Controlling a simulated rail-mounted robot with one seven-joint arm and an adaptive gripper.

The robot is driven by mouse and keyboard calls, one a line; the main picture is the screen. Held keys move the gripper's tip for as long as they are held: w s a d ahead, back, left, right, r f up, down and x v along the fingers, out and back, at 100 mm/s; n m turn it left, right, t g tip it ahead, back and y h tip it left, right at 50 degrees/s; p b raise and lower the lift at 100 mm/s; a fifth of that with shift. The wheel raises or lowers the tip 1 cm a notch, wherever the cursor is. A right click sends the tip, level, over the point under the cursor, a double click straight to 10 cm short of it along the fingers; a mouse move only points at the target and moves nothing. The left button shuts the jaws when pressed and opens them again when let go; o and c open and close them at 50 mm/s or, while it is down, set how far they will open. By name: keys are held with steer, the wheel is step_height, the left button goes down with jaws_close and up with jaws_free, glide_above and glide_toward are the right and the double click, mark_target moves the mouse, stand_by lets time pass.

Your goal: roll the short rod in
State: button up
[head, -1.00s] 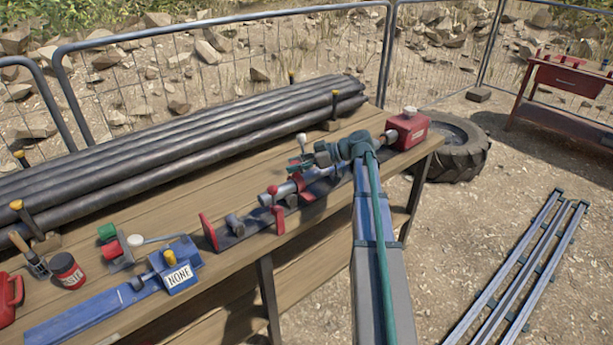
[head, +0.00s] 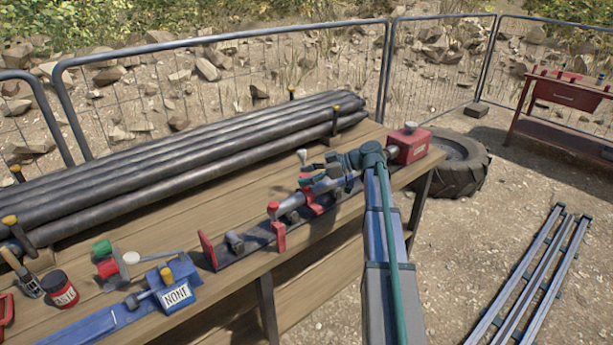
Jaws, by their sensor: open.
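A grey rod (head: 292,203) lies along a dark rail fixture on the bench, with a red collar near its left end. A red upright support (head: 279,237) stands below that end. A red box (head: 408,145) closes the fixture's far right end, with a rod-like grey piece reaching toward it. My gripper (head: 311,179), dark teal, is open, low over the middle of the fixture. It is close above the rod; I cannot tell whether it touches. My wrist hides part of the rod and the fixture behind it.
A red end plate (head: 207,250) and a grey stub (head: 234,242) stand at the fixture's left. Long black pipes (head: 190,150) fill the back of the bench.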

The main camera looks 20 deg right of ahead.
steer(key=v, duration=1.2)
steer(key=shift+f, duration=0.1)
